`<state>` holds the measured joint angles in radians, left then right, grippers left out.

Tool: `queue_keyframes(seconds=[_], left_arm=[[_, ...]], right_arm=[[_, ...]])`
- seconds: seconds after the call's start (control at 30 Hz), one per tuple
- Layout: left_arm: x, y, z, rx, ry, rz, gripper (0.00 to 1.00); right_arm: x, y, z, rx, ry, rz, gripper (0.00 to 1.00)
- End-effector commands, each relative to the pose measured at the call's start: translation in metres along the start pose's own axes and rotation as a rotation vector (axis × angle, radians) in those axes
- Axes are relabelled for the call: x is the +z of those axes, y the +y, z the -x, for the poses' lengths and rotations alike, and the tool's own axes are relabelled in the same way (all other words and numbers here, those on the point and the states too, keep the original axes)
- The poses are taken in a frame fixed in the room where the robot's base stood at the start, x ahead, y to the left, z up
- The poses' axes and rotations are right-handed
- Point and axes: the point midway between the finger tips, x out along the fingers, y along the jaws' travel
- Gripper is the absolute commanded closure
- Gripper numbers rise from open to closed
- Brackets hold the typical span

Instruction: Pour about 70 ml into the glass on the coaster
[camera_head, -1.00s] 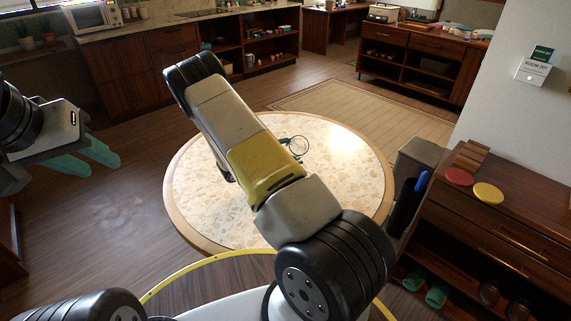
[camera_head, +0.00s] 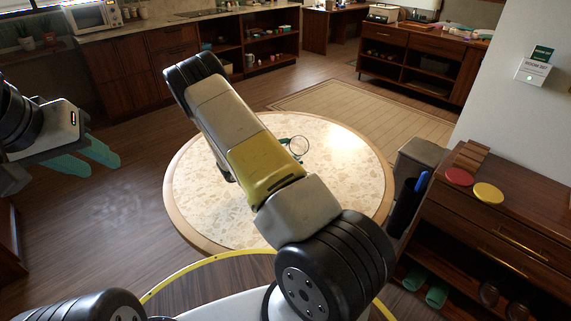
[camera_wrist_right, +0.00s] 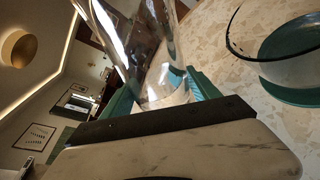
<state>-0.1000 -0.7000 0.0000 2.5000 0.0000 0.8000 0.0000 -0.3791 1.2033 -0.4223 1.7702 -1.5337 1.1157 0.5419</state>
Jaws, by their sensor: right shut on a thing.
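My right gripper (camera_wrist_right: 150,95) is shut on a clear glass vessel (camera_wrist_right: 150,40), which fills the upper middle of the right wrist view. The wrist view is strongly tilted, and I cannot read the liquid level in the vessel. A clear round glass (camera_wrist_right: 292,40) stands to the right on the table, with a dark green coaster (camera_wrist_right: 295,94) under it. In the head view my right arm hides the right gripper and the vessel; only a dark rim and a bit of green (camera_head: 300,146) show beyond the arm. My left gripper (camera_head: 103,166) is empty, its green fingers apart, left of the table.
The round speckled table (camera_head: 345,185) has bare room around the glass. A wooden cabinet (camera_head: 510,215) with a red disc (camera_head: 459,176) and a yellow disc (camera_head: 488,193) stands at the right. A grey bin (camera_head: 420,152) is beside the table.

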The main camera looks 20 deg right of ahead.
Motion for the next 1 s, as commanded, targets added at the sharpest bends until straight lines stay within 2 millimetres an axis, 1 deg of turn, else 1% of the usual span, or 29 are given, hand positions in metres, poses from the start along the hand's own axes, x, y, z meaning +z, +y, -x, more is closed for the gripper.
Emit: queue_keyframes(seconds=[0.77,1.0], left_arm=[[0.0000,0.0000,0.0000,0.000,0.000,0.000,0.64],[0.0000,0.0000,0.0000,0.000,0.000,0.000,0.64]], right_arm=[[0.0010,0.0015,-0.0002,0.002,-0.002,0.000,1.00],[0.0042,0.0011,0.0010,-0.035,0.009,0.067,1.00]])
